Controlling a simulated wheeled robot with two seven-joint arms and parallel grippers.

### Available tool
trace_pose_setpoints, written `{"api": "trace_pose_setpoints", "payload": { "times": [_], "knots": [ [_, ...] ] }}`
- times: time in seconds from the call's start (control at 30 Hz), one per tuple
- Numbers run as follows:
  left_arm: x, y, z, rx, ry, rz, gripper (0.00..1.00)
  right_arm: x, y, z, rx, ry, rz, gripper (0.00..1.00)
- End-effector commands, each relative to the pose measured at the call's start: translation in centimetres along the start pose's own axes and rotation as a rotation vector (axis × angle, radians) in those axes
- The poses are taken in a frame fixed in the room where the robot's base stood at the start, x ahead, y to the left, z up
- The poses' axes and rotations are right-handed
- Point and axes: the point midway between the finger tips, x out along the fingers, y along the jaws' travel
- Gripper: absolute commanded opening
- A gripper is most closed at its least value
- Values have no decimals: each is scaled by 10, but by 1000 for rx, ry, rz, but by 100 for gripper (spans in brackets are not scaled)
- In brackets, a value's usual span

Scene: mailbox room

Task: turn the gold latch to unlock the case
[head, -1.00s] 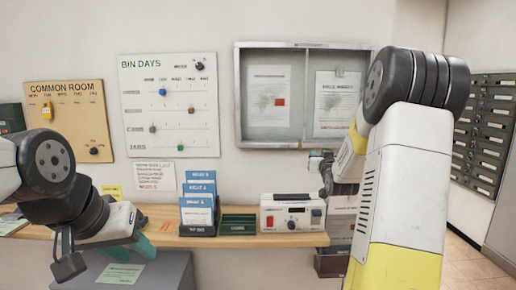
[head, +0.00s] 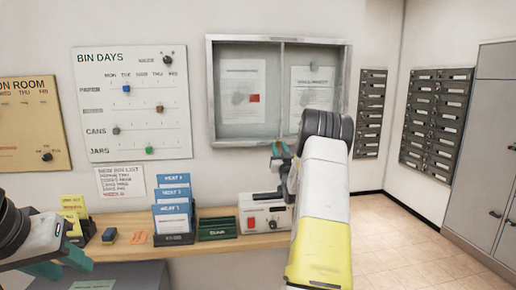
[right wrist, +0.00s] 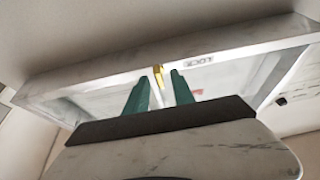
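The case (head: 212,95) is a grey-framed glass notice case on the wall in the head view, closed, with two panes and papers inside. Its lower frame (right wrist: 90,75) crosses the right wrist view. The gold latch (right wrist: 158,76) is a small upright gold piece on that frame. My right gripper (head: 280,150) points up at the case's lower edge. In the right wrist view its two green fingers (right wrist: 160,88) are apart, with the latch just beyond the gap; contact cannot be told. My left gripper (head: 70,262) is low at the left, away from the case; its opening is unclear.
A wooden shelf (head: 215,250) below the case holds a leaflet holder (head: 173,238), a green tray (head: 217,236) and a white box with a red button (head: 264,222). Dark mailboxes (head: 437,115) hang at the right. The floor at the right is clear.

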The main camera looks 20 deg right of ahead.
Motion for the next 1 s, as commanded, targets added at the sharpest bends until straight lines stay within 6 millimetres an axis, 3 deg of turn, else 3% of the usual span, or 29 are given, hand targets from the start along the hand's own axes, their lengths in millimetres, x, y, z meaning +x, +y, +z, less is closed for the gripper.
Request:
{"api": "trace_pose_setpoints", "payload": {
  "times": [0.33, 0.5, 1.0],
  "knots": [
    [0, 0, 0, 0, 0, 0, 36, 6, 0, 0, 0, -1, 0, 30],
    [0, 0, 0, 0, 0, 0, 36, 6, 0, 0, 0, -1, 0, 0],
    [0, 0, 0, 0, 0, 0, 36, 6, 0, 0, -51, -1, -21, 0]
  ]
}}
